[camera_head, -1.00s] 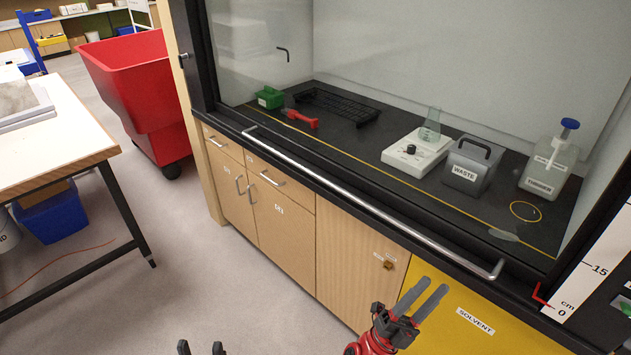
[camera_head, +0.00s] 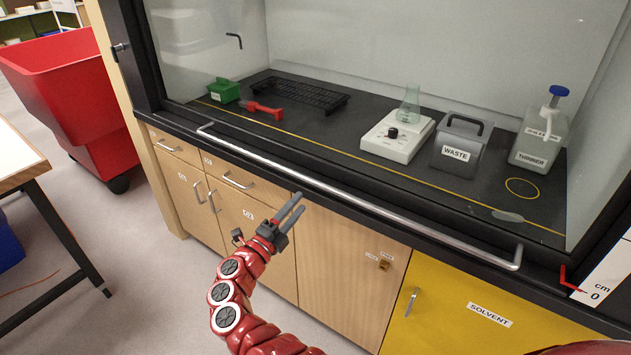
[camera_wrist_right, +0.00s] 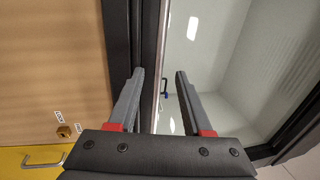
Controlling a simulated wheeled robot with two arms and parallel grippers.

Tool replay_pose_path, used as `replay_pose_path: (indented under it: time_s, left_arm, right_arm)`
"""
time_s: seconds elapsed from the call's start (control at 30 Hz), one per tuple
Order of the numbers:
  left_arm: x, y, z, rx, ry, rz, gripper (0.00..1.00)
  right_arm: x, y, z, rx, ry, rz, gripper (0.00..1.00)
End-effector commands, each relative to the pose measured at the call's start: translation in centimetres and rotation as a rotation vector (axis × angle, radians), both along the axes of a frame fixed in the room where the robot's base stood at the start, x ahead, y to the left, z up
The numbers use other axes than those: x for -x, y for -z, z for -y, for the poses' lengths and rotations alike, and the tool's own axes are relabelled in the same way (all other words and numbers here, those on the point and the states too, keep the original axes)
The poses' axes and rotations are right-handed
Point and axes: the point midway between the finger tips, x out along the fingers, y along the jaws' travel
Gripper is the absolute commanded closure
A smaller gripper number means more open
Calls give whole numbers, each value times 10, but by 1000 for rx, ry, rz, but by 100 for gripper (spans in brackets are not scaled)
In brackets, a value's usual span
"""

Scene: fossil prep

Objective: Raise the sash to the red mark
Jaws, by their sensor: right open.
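The glass sash (camera_head: 190,60) of the fume hood has a long silver handle bar (camera_head: 352,192) along its bottom edge, low above the cabinets. A red L-shaped piece (camera_head: 567,280) sits beside a white cm scale (camera_head: 607,275), close to its 0; I see no other red mark on the visible part of the scale. My left gripper is out of view.
Inside the hood stand a white hotplate (camera_head: 398,137) with a flask, a grey waste box (camera_head: 460,143), a thinner bottle (camera_head: 540,138) and a black rack (camera_head: 293,93). Wooden cabinets (camera_head: 335,270) and a yellow solvent cabinet (camera_head: 450,310) stand below. A red bin (camera_head: 70,90) is at left.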

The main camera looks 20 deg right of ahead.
Motion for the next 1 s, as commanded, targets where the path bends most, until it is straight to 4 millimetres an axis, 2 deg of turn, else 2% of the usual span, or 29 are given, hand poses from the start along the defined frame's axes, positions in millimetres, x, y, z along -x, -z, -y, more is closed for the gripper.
replay_pose_path:
  time_s: [0.03,0.3,0.53,0.83,0.87,1.0]
  left_arm:
    - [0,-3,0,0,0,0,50]
    - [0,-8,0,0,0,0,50]
    - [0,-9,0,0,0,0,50]
    - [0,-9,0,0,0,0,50]
    - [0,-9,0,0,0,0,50]
    - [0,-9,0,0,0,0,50]
  right_arm:
    - [-8,-6,11,4,2,1,50]
    - [-41,-15,55,4,2,2,50]
    - [-55,-18,71,2,0,0,50]
    - [-57,-18,73,1,0,-1,50]
    - [-57,-18,73,1,0,-1,54]
    - [-57,-18,73,1,-1,-1,79]
